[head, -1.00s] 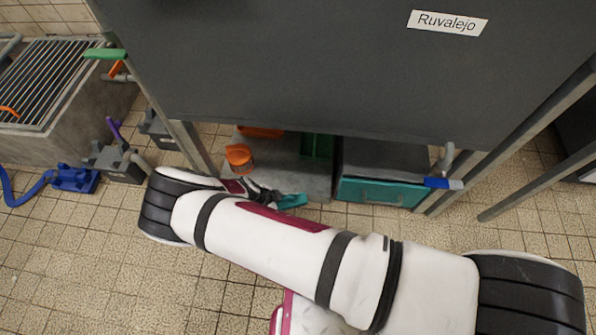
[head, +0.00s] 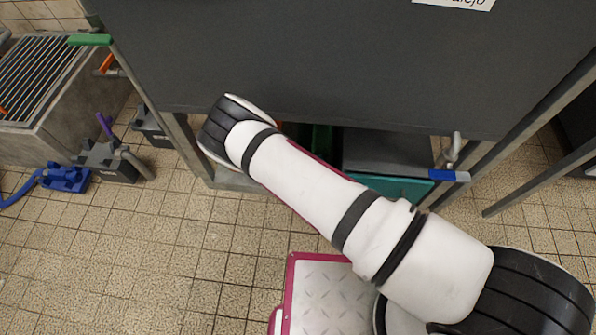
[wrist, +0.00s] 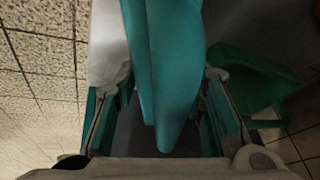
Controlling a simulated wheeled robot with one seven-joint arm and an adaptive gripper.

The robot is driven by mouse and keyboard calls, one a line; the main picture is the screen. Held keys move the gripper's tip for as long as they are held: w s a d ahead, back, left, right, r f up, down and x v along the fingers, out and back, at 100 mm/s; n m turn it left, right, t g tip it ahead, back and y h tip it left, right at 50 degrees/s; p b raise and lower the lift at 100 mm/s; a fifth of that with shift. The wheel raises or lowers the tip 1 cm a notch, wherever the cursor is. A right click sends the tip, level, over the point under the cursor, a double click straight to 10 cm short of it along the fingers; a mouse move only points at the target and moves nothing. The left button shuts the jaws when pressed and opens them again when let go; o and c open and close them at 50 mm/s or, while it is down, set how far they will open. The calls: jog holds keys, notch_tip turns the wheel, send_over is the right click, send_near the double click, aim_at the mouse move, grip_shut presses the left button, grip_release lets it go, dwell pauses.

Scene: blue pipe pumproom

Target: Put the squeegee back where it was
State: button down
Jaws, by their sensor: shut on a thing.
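The squeegee (wrist: 168,45) shows in the wrist view as a smooth teal piece running from the top edge down between the fingers. My gripper (wrist: 168,78) is shut on it. The far end of the squeegee is cut off by the frame. In the head view my arm hides both the gripper and the squeegee, near the left part of the low shelf under the grey bench.
The grey bench (head: 300,70) overhangs the low shelf. A teal box (head: 395,190) and a blue-handled valve (head: 448,175) are at the right. The tiled floor in front (head: 150,260) is clear.

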jog(key=shift+s+a+f+b, duration=0.1)
jog(key=shift+f+b, duration=0.7)
jog(key=shift+f, duration=0.95)
jog(key=shift+f, duration=0.1)
jog(key=c, duration=1)
grip_release()
jog(key=shift+c, duration=0.2)
jog(key=shift+p+v, duration=1.65)
jog(key=shift+v, duration=2.2)
